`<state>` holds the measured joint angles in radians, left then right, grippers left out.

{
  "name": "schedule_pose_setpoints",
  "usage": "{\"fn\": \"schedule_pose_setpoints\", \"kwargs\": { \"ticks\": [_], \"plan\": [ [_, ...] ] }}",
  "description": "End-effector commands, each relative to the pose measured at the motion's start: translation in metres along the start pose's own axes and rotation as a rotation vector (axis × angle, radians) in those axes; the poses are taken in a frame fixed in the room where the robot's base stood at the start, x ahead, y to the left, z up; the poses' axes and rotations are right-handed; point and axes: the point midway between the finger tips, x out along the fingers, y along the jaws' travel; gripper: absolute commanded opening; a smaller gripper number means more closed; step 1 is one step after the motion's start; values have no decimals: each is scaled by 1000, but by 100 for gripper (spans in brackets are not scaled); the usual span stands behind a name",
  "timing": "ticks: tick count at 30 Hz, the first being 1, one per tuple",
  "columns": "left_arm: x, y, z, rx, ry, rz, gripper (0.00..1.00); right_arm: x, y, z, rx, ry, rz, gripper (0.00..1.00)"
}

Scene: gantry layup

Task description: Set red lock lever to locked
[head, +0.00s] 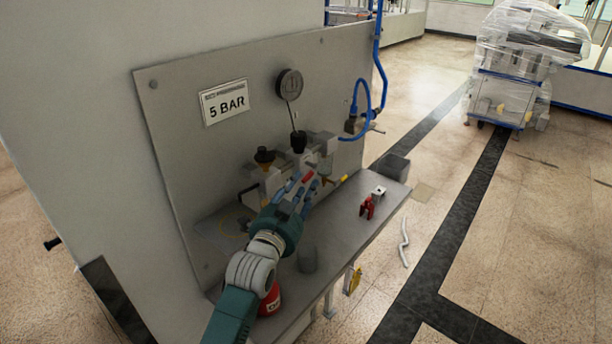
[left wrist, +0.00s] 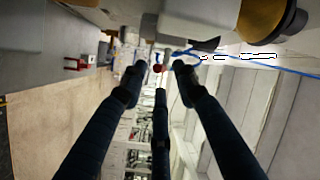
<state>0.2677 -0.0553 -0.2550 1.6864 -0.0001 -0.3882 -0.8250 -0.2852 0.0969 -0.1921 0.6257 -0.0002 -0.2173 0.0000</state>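A small red part (head: 307,177), perhaps the red lock lever, shows at the fingers of my left gripper (head: 301,188), in front of the valve assembly on the grey panel. In the left wrist view a red spot (left wrist: 157,69) lies between the tips of the two upper fingers, seemingly beyond them. My left gripper (left wrist: 160,82) has its fingers spread, with nothing held between them. The fingers partly hide the red part in the head view, and I cannot tell its setting or whether they touch it. My right gripper is in neither view.
The panel carries a 5 BAR sign (head: 225,104), a gauge (head: 289,84), a black knob (head: 299,142) and a blue hose (head: 361,96). On the shelf (head: 336,232) are a red clamp-like piece (head: 367,208) and a grey cup (head: 308,260). A yellow-tipped handle (head: 342,179) is right of my fingers.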

Motion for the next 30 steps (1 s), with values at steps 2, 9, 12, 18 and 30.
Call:
{"fn": "schedule_pose_setpoints", "kwargs": {
  "ticks": [2, 9, 12, 18, 30],
  "plan": [
    [12, -2, -2, -1, -1, 1, 30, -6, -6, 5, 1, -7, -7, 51],
    [29, 0, 0, -1, 1, 1, 30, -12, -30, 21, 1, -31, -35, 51],
    [30, 1, 0, -1, 1, 1, 30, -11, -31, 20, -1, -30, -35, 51],
    [30, 1, 0, -1, 1, 1, 24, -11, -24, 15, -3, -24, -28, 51],
    [30, 5, 6, -9, 15, -18, 0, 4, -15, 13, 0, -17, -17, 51]
  ]
}}
